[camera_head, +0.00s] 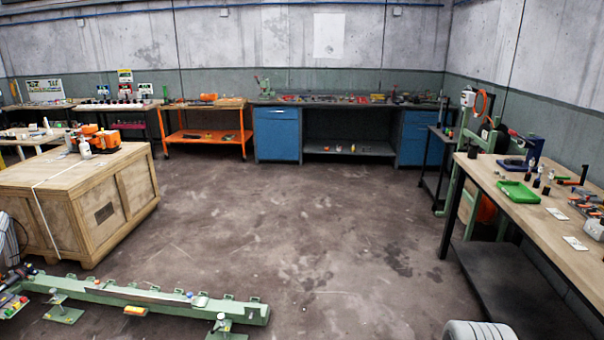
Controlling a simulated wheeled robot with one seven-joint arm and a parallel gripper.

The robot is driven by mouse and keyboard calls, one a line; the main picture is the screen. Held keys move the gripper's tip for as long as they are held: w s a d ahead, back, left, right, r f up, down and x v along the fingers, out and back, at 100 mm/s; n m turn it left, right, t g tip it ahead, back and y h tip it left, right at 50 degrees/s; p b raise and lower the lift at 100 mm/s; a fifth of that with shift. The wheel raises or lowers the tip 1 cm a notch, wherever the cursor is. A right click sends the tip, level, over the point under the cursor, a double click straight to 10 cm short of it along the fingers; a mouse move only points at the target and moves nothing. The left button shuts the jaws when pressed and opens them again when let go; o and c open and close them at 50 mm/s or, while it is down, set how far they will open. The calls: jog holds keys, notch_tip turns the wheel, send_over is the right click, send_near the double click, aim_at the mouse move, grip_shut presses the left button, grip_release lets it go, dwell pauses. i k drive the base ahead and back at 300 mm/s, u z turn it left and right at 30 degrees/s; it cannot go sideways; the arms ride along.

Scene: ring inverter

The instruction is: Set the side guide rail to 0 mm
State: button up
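A long green machine frame (235,310) lies low across the bottom left, with a long metal rail (145,296) along its top. It has green feet (64,315) on the floor and a small orange-yellow part (135,310) on its near side. Coloured controls (12,303) show at its left end, cut by the picture edge. I cannot tell which part is the side guide rail, and no millimetre scale can be read. My gripper is not in view.
A wooden crate (105,210) stands behind the frame at left. A workbench (530,215) with a green tray (518,192) runs along the right. Blue cabinets (276,135) and an orange cart (205,137) line the back wall. The middle floor (300,220) is clear.

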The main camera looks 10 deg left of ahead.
aim_at(187, 303)
jog(key=i, duration=1.4)
jog(key=u, duration=2.25)
jog(key=i, duration=0.5)
jog(key=z, duration=0.1)
